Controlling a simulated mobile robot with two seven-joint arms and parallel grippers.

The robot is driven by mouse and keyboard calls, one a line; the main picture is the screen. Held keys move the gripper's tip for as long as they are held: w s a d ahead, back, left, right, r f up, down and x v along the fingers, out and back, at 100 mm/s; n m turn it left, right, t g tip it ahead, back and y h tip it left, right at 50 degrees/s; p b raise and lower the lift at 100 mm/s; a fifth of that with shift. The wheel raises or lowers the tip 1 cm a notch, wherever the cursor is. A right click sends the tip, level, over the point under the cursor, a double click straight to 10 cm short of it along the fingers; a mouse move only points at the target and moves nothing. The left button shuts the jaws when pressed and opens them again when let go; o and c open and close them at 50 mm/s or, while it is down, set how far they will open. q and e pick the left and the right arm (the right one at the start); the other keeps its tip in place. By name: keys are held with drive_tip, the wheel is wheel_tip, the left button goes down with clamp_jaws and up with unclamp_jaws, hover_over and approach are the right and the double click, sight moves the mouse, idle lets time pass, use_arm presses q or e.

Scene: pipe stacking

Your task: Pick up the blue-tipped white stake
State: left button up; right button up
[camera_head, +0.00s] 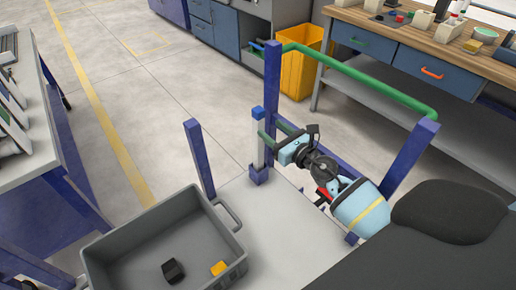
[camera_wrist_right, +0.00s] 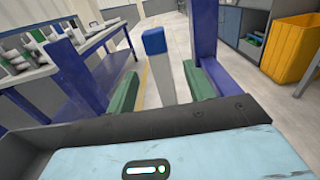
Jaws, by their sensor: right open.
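The blue-tipped white stake (camera_head: 260,153) stands upright in a blue socket (camera_head: 260,175) on the grey platform of the cart. In the right wrist view the stake (camera_wrist_right: 161,87) shows between the two green fingers, with a gap on each side. My right gripper (camera_head: 270,130) is open at the upper part of the stake, just below its blue tip. No finger visibly touches the stake; whether it lies fully between the fingertips is hard to tell. My left gripper is not in view.
Blue posts (camera_head: 200,158) and a green pipe (camera_head: 365,80) frame the cart around my right arm. A grey crate (camera_head: 150,217) with a black and a yellow piece stands at the front left. A yellow bin (camera_head: 299,75) and a workbench (camera_head: 425,38) are behind.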

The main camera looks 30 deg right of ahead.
sight(262, 122)
drive_tip(key=shift+w+a+b, duration=0.2)
drive_tip(key=shift+w+b, duration=0.05)
drive_tip(key=shift+w, duration=0.9)
drive_tip(key=shift+w+a+b, duration=0.15)
drive_tip(key=shift+w+b, duration=0.05)
drive_tip(key=shift+w, duration=0.95)
drive_tip(key=shift+w+a+b, duration=0.2)
drive_tip(key=shift+w+b, duration=0.05)
drive_tip(key=shift+w, duration=0.9)
drive_tip(key=shift+c, duration=0.2)
drive_tip(key=shift+r, duration=0.1)
clamp_jaws()
